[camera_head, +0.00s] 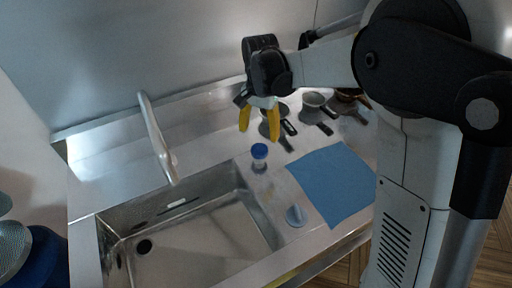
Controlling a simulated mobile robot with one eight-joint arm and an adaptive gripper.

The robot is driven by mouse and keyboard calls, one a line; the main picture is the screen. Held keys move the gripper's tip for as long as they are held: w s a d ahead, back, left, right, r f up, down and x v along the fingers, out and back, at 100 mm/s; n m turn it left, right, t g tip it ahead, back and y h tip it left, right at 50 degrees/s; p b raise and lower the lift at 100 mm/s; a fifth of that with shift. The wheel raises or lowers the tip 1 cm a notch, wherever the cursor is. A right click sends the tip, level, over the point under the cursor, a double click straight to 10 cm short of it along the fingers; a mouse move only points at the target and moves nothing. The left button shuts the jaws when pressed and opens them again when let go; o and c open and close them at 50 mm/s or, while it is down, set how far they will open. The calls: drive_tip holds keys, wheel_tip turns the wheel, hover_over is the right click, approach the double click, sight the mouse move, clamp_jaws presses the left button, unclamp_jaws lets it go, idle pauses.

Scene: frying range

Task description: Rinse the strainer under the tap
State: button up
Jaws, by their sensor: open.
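The tap (157,137) is a pale metal spout that rises at the back of the sink and slants down over its back edge. The steel sink basin (205,245) is empty, with a dark round drain at its left. My gripper (258,120) has yellow fingertips, spread apart and pointing down over the counter right of the tap. Below and behind it is a small dark-handled utensil (289,127), partly hidden by the fingers; it may be the strainer, but I cannot tell. I see nothing held between the fingers.
A blue-lidded jar (259,152) stands at the sink's back right corner. A grey cup-like vessel (313,102) stands at the back right. A blue cloth (335,183) lies in front, with a small light-blue item (296,215) beside the sink. Grey rounded mesh-like objects (12,248) sit at far left.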

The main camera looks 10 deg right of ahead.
sight(259, 150)
wheel_tip(259, 150, down, 9)
drive_tip(key=shift+r+b, duration=0.15)
drive_tip(key=shift+b, duration=1.1)
drive_tip(key=shift+c, duration=0.2)
drive_tip(key=c, duration=1.1)
